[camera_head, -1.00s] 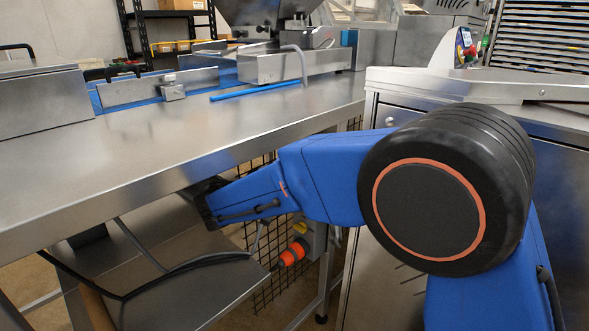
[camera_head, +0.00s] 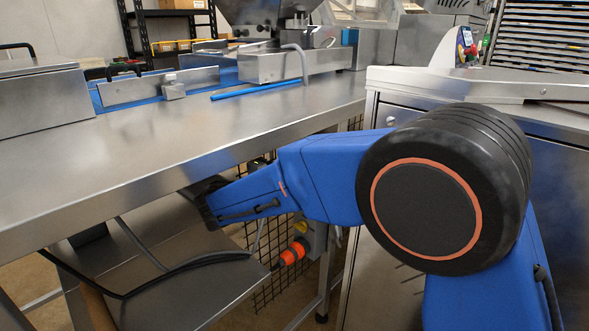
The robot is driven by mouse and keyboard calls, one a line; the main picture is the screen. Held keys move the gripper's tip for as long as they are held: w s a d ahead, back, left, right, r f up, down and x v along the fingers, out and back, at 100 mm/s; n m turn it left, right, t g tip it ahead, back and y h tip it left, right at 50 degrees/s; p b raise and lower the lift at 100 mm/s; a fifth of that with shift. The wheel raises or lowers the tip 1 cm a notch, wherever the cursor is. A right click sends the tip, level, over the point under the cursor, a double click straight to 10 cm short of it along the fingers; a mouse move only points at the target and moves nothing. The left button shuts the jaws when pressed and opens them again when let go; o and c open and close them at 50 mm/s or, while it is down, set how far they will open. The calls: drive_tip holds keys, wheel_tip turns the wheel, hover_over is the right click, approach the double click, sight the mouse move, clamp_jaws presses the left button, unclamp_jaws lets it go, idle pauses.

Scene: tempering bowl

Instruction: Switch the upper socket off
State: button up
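A grey socket box (camera_head: 317,238) hangs low under the steel table, just below my blue forearm. An orange plug (camera_head: 292,252) sticks out of its left side, with a small yellow part above it. The box is small and partly covered by my arm. I cannot make out which socket is the upper one or how its switch stands. My blue forearm reaches left beneath the table edge and ends in a dark wrist. The gripper fingers are hidden there, so I cannot see whether they touch anything.
The steel table (camera_head: 150,160) overhangs my wrist. A lower metal shelf (camera_head: 190,292) with a black cable (camera_head: 190,266) lies below it. A wire mesh panel (camera_head: 270,292) and a table leg stand near the socket box. A steel cabinet (camera_head: 385,118) is close on the right.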

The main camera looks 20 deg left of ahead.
idle(0.4)
drive_tip(key=o, duration=1)
drive_tip(key=shift+o, duration=0.2)
drive_tip(key=v, duration=1.7)
drive_tip(key=shift+s, duration=0.2)
drive_tip(key=shift+a+f, duration=0.1)
drive_tip(key=shift+a, duration=0.05)
drive_tip(key=shift+s, duration=0.1)
